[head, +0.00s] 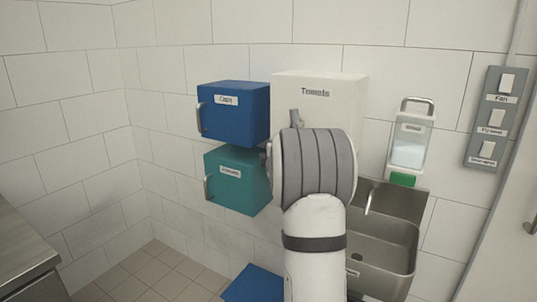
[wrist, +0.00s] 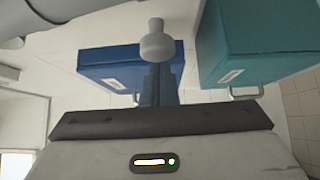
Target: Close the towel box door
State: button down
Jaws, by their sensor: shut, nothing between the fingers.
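The white towel box (head: 320,88), labelled "Towels", is on the tiled wall in the head view. My arm covers much of its lower part. I cannot tell whether its door is open or shut. In the wrist view my gripper (wrist: 159,72) has its fingers together and empty. A pale grey rounded knob-like piece (wrist: 158,42) shows just beyond the fingertips; I cannot tell what it belongs to, or whether they touch. In the head view the fingers are mostly hidden behind my wrist.
A blue box (head: 235,112) and a teal box (head: 235,180) with handles hang left of the towel box. A soap dispenser (head: 408,148) and metal sink (head: 385,240) are at right. A switch panel (head: 492,118) is far right; a counter (head: 25,245) is at left.

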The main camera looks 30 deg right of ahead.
jog(key=shift+d+r, duration=0.1)
jog(key=shift+d, duration=0.05)
jog(key=shift+s, duration=0.1)
jog(key=a+b+v, duration=0.1)
jog(key=b+v, duration=0.2)
jog(key=v, duration=0.3)
jog(key=w+a+b+v, duration=0.1)
jog(key=b+v, duration=0.2)
jog(key=v, duration=0.4)
jog(key=shift+a, duration=0.35)
